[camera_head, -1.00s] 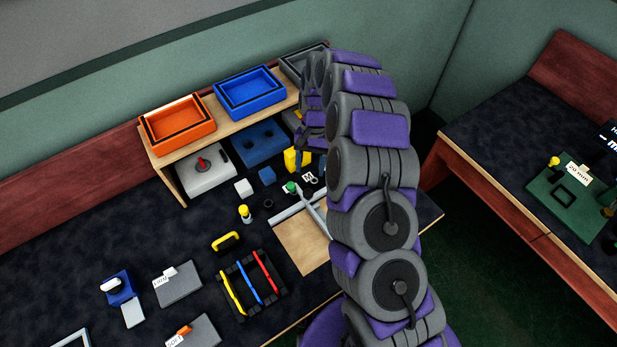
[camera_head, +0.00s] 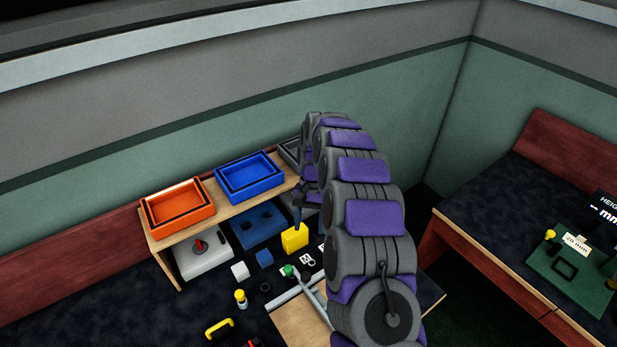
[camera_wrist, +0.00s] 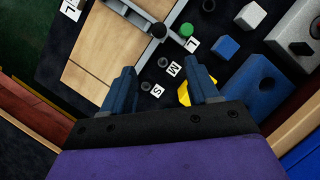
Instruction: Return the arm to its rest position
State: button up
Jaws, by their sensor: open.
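My arm, in purple and grey segments, rises from the lower right in the head view and curves over the workbench. My gripper (camera_wrist: 160,88) shows in the wrist view with its two blue fingers spread apart and nothing between them. Below the fingers is the dark table with small cards marked S, M and L. A yellow block (camera_head: 294,238) stands just below the arm's end in the head view; it is partly hidden behind the right finger in the wrist view (camera_wrist: 184,93).
A wooden shelf (camera_head: 170,242) carries an orange tray (camera_head: 179,208), a blue tray (camera_head: 249,178) and a grey tray. Under and before it are a grey box (camera_head: 204,259), a blue block with holes (camera_head: 258,226) and small cubes. A second bench (camera_head: 480,222) stands right.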

jog(key=shift+r, duration=0.1)
jog(key=s+d+r+n+t, duration=0.1)
jog(key=s+d+r, duration=0.2)
jog(key=s+r, duration=0.5)
jog(key=s+d+r+n, duration=0.1)
jog(key=s+d+r, duration=0.1)
jog(key=s+r, duration=0.6)
jog(key=s+d+t, duration=0.1)
jog(key=s+d, duration=0.3)
jog(key=s, duration=0.7)
jog(key=s+d, duration=0.4)
jog(key=s, duration=0.8)
jog(key=shift+s+d+r+t+h, duration=0.25)
jog(key=shift+r+t+h, duration=0.1)
jog(key=shift+t+h, duration=0.05)
